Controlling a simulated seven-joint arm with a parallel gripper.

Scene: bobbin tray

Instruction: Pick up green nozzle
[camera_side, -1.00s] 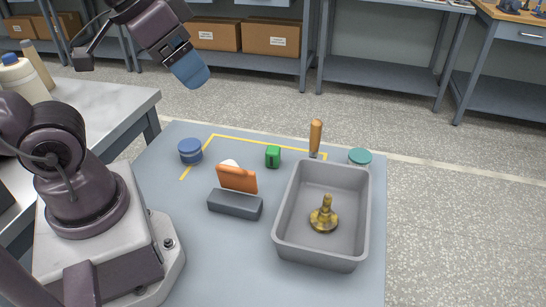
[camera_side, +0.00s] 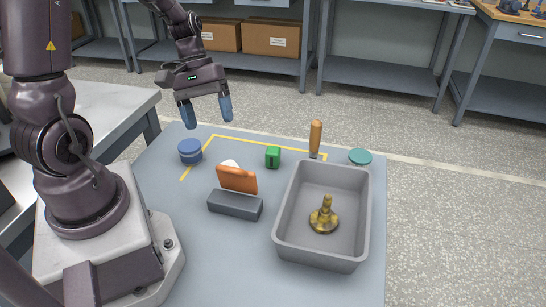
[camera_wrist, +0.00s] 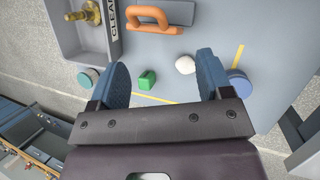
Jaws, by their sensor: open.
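The green nozzle (camera_side: 273,157) is a small green blocky piece standing on the blue-grey table, between the orange handle and the wooden-handled tool. It also shows in the wrist view (camera_wrist: 147,80), between my fingers as seen from above, nearer the left finger. My gripper (camera_side: 208,118) is open and empty, with its blue fingertips pointing down. It hangs well above the table, to the left of the nozzle in the side view. Nothing touches the nozzle.
A grey tray (camera_side: 283,212) holds a brass piece (camera_side: 324,216). Around the nozzle are a blue round container (camera_side: 190,151), a white piece (camera_wrist: 185,65), an orange handle (camera_side: 237,179) by a dark grey block (camera_side: 235,205), a wooden-handled tool (camera_side: 316,138) and a teal-lidded jar (camera_side: 360,157).

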